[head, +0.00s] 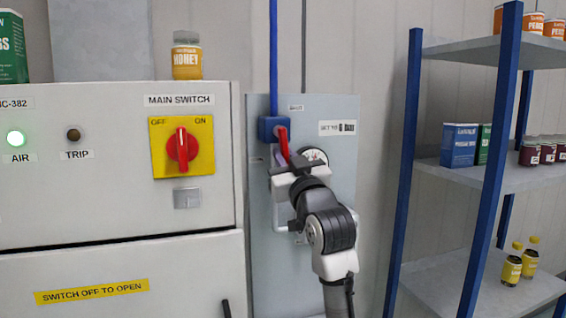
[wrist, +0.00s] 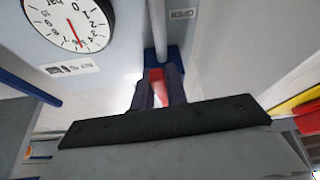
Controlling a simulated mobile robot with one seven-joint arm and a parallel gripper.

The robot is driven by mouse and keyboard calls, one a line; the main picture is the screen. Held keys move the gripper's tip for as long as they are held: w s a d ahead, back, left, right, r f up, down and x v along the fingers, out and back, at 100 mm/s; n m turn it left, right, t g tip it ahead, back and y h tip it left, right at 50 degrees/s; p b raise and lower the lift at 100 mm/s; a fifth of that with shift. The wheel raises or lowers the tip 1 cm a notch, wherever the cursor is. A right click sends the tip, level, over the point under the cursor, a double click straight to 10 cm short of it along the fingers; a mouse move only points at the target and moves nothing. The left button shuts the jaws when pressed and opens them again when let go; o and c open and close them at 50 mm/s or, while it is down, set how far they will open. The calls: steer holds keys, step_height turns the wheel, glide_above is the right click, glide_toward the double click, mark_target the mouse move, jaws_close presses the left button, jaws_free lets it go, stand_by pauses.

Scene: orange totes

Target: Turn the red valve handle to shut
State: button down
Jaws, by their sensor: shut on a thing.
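The red valve handle (head: 283,141) sits on a blue valve body (head: 267,129) on the grey panel. It stands nearly upright, its top leaning slightly left. My gripper (head: 284,163) is at the handle's lower part, its fingers partly hidden by my wrist. In the wrist view the two dark fingers of my gripper (wrist: 158,94) are shut on the red handle (wrist: 157,76), one on each side. Part of the handle is hidden between the fingers.
A round pressure gauge (head: 316,155) is just right of the handle, partly behind my arm. A blue pipe (head: 273,60) rises above the valve. A cabinet with a red and yellow main switch (head: 182,146) stands left. A blue-post shelf (head: 403,170) stands right.

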steer(key=c, duration=1.4)
jaws_free()
steer(key=shift+s, duration=0.1)
steer(key=b+v, duration=0.4)
steer(key=v, duration=0.9)
steer(key=shift+s+d+b, duration=0.2)
steer(key=shift+s+b, duration=0.1)
steer(key=shift+f, duration=0.15)
steer(key=shift+c, duration=0.5)
